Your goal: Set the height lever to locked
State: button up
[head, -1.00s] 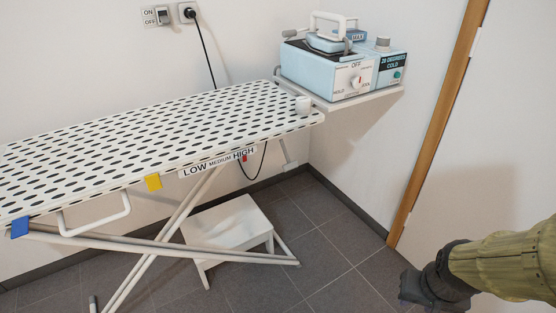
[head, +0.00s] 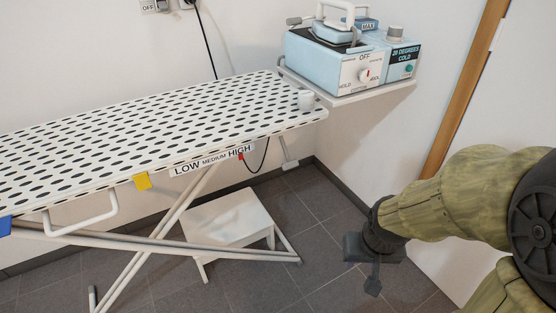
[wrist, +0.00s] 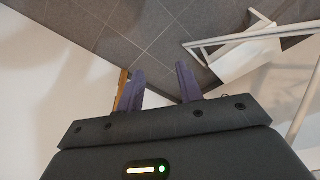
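The ironing board (head: 200,122) stands at left in the head view, with a dotted white cover. Under its front edge is a white bent bar (head: 80,222), which looks like the height lever. It lies between a blue tag (head: 5,226) and a yellow tag (head: 142,181). A LOW MEDIUM HIGH label (head: 212,161) is on the edge, with a red marker (head: 241,156) near HIGH. My gripper (head: 372,285) is low at the right, well away from the bar. In the wrist view my gripper (wrist: 160,85) has its fingers apart, with nothing between them.
A steam iron station (head: 350,58) sits on a shelf at the board's right end. A white step stool (head: 225,218) and crossed legs (head: 150,247) stand below the board. The tiled floor right of the stool is clear. A wooden door frame (head: 465,90) is at right.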

jog(key=shift+s, duration=0.1)
jog(key=o, duration=0.7)
jog(key=shift+w, duration=0.25)
jog(key=shift+c, duration=0.2)
jog(key=w+n+t+p, duration=0.1)
jog(key=w, duration=0.2)
jog(key=w+f+n+t+p, duration=0.1)
jog(key=w+p, duration=0.1)
jog(key=w, duration=0.1)
jog(key=w+f+n+t+p, duration=0.1)
jog(key=w+n, duration=0.1)
jog(key=shift+w+d+f+y+p, duration=0.1)
jog(key=shift+w+d+y+p, duration=0.05)
jog(key=shift+w+y+p, duration=0.25)
jog(key=w+a+n+t+y+p, duration=0.4)
jog(key=w+a+t+y+p, duration=0.1)
jog(key=a+y+p, duration=0.15)
jog(key=r+t+y, duration=0.1)
jog(key=r, duration=0.1)
jog(key=a+r+t+p, duration=0.1)
jog(key=t, duration=0.1)
jog(key=a+r+m+t+y+p, duration=0.1)
jog(key=r, duration=0.1)
jog(key=shift+s+r+y, duration=0.3)
jog(key=shift+s+y, duration=0.05)
jog(key=shift+s, duration=0.05)
jog(key=shift+w+f, duration=0.1)
jog(key=shift+w, duration=0.05)
